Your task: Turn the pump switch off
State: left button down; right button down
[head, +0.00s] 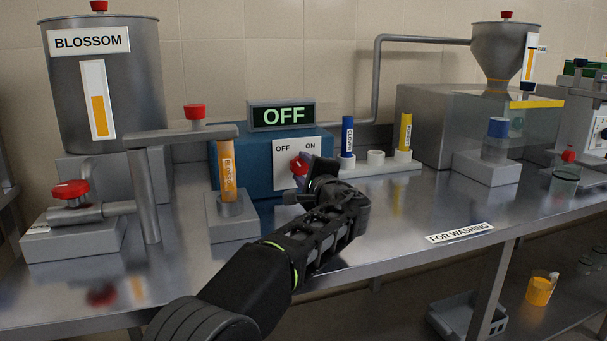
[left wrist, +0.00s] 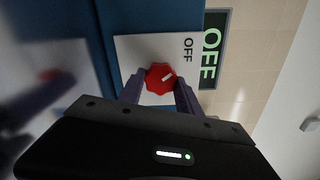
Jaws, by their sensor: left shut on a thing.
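The pump switch is a red knob (head: 299,165) on a white plate (head: 282,148) marked OFF and ON, on the front of a blue box (head: 255,160). The display (head: 283,115) on top of the box reads OFF in green. My left gripper (head: 301,181) is at the plate, shut on the red knob. In the left wrist view the knob (left wrist: 160,78) sits between the two fingers, and its white mark slants towards the OFF label (left wrist: 188,48). The ON label is hidden in that view. My right gripper is not in view.
A steel tank (head: 110,90) labelled BLOSSOM stands at the left, with a red valve (head: 70,190) below it. Blue and yellow markers (head: 347,136) stand in a rack at right.

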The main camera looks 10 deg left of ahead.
pick_arm(q)
jog(key=c, duration=0.8)
grip_release()
jog(key=shift+v, duration=3.95)
